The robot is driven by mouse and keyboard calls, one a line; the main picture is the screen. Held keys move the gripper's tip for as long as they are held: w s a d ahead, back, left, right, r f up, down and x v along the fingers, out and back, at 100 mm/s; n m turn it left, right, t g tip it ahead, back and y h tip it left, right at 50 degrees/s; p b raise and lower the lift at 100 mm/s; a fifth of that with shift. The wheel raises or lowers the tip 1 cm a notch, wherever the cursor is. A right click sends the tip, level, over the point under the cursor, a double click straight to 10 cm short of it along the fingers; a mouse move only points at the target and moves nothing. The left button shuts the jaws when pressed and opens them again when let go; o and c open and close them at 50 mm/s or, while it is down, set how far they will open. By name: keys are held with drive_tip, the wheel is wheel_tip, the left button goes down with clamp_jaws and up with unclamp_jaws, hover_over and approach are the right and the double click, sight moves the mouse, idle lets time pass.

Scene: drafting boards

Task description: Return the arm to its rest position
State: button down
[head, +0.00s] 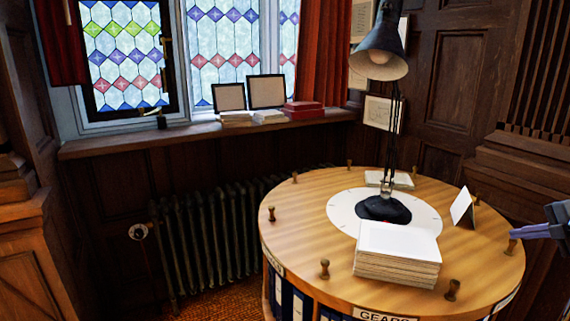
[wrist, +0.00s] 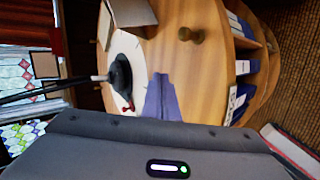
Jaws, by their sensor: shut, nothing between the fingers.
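My gripper (head: 522,235) shows at the right edge of the head view, its purple fingers pointing left over the right rim of the round wooden table (head: 300,215). In the wrist view the purple fingers (wrist: 161,80) are together, with nothing between them. The rest of my arm is mostly out of the head view.
A black desk lamp (head: 378,50) stands on the table's white disc (head: 345,215). Nearby are a paper stack (head: 398,245), a white card (head: 461,206) and wooden pegs (head: 325,268). Books and frames sit on the window sill (head: 170,137). A radiator (head: 215,235) stands below.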

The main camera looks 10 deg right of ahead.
drive_tip(key=w+d+r+m+t+h, duration=0.15)
drive_tip(key=d+r+m+h, duration=0.25)
drive_tip(key=d+m+h, duration=0.6)
drive_tip(key=s+a+f+m+g+y, duration=0.2)
drive_tip(key=s+a, duration=0.5)
drive_tip(key=a, duration=1.6)
drive_tip(key=s+a+f+m+g+y, duration=0.2)
drive_tip(key=s+a, duration=0.6)
drive_tip(key=a, duration=1.5)
drive_tip(key=s+a+f+m+g+y, duration=0.2)
drive_tip(key=s+a+m+y, duration=0.2)
drive_tip(key=a, duration=2)
drive_tip(key=s+m, duration=0.2)
drive_tip(key=s, duration=0.2)
drive_tip(key=shift+y, duration=0.3)
drive_tip(key=shift+f, duration=0.1)
